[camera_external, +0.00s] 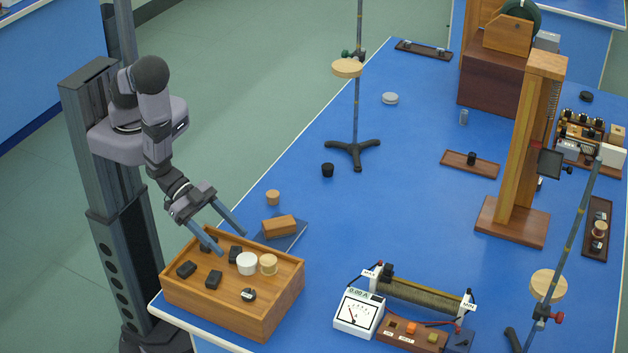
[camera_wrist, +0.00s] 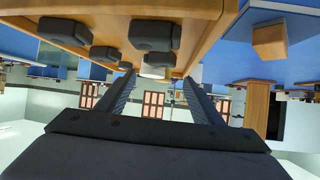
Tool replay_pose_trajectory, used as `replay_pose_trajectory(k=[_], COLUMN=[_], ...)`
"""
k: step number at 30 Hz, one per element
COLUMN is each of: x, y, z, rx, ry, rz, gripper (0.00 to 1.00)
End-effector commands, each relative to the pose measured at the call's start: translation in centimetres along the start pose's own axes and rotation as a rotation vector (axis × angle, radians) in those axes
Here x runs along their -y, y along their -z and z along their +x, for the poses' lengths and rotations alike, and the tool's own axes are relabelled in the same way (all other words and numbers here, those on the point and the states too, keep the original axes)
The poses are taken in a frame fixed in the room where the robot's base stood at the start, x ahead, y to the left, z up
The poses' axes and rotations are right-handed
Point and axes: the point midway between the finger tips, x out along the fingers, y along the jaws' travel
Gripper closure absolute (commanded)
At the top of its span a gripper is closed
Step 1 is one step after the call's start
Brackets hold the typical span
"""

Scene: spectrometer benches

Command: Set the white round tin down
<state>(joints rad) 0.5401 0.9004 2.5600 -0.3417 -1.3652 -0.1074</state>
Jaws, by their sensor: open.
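The white round tin (camera_external: 247,264) stands upright in the wooden box (camera_external: 228,316) at the table's front left corner, just left of a pale wooden round piece (camera_external: 269,264). My gripper (camera_external: 233,244) is open, its two fingers spread above the back part of the box. In the wrist view my gripper (camera_wrist: 160,73) is also open, with the wooden box (camera_wrist: 199,42) at the top of the picture. A whitish patch there, partly behind a dark block, may be the tin; I cannot tell for sure.
Several dark blocks (camera_external: 213,280) lie in the box around the tin. A wooden block (camera_external: 279,225) lies on a dark plate behind the box, near a small cork-coloured piece (camera_external: 273,197). A meter (camera_external: 358,312) stands to the right. The blue table between is clear.

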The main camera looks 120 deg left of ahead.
Motion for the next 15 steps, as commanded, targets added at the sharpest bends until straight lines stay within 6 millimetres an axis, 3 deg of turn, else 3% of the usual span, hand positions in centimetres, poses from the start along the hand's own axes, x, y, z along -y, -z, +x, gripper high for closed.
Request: replay_pose_trajectory(k=[15], x=[-1.23], y=[-0.19], z=[-0.68], rx=[-0.115], ry=[-0.036], rz=[0.003], gripper=[0.39])
